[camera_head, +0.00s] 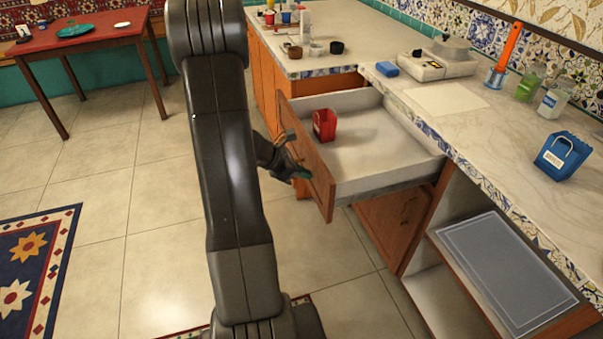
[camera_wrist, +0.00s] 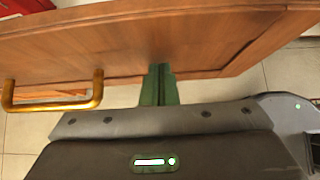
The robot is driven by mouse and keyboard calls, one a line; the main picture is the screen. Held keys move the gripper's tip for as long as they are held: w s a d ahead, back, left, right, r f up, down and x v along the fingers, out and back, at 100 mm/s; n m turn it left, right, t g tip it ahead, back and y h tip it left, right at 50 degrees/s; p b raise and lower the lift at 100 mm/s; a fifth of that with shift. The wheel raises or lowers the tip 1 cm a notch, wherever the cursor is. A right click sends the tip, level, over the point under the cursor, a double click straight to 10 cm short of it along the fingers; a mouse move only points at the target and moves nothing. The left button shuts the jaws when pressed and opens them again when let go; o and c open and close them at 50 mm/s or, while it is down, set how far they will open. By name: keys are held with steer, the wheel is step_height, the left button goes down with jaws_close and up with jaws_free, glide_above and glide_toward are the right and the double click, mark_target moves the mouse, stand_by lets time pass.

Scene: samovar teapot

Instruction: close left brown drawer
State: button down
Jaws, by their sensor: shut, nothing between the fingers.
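The brown drawer (camera_head: 320,183) is pulled far out from under the counter, and its white inside shows from above. A small red container (camera_head: 324,125) stands inside it near the front panel. My gripper (camera_head: 304,175) is at the outer side of the drawer front, partly hidden behind my arm. In the wrist view, the shut green fingertips (camera_wrist: 158,86) point at the lower part of the wooden drawer front (camera_wrist: 200,45). They look very close to it; I cannot tell whether they touch. The brass handle (camera_wrist: 52,95) is left of the fingers, not between them.
An open shelf with a grey-blue panel (camera_head: 505,270) is at lower right. Tiled floor (camera_head: 150,225) is clear left of the drawer. A red table (camera_head: 85,32) stands far left.

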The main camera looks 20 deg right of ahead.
steer(key=shift+d, duration=0.1)
steer(key=d, duration=2.3)
steer(key=w+d, duration=0.1)
steer(key=d, duration=1)
steer(key=shift+w+d, duration=0.1)
steer(key=shift+d, duration=0.3)
steer(key=shift+d+r, duration=0.1)
steer(key=shift+d, duration=0.35)
steer(key=shift+d+r, duration=0.1)
steer(key=shift+r, duration=0.1)
